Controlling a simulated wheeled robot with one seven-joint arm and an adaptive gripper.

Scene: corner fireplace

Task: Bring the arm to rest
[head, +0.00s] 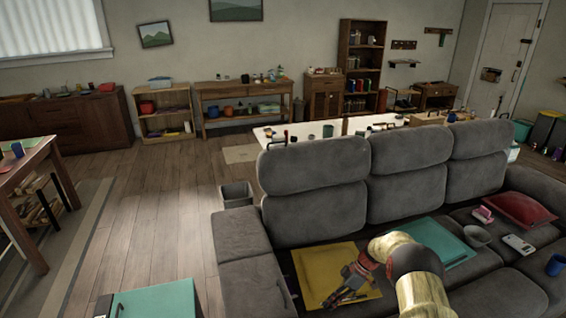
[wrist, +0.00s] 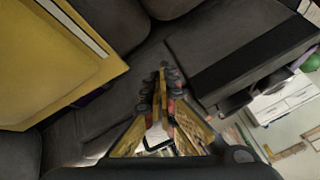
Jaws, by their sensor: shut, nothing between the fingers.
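My gripper (head: 330,302) reaches out over the left part of the grey sofa (head: 315,185), with my arm bent at the right of it in the head view. In the wrist view the fingers of my gripper (wrist: 163,72) come together at the tips, with nothing between them. In the head view it overlaps a flat yellow thing (head: 312,265) on the seat; I cannot tell how high above it is. The yellow thing also shows at the left of the wrist view (wrist: 60,55), beside the fingers.
A teal flat item (head: 455,252), a grey bowl (head: 477,236), a red cushion (head: 520,209) and a blue mug (head: 555,264) lie on the sofa. A teal-topped surface (head: 155,300) is at the front left. Open wooden floor (head: 150,205) lies left of the sofa.

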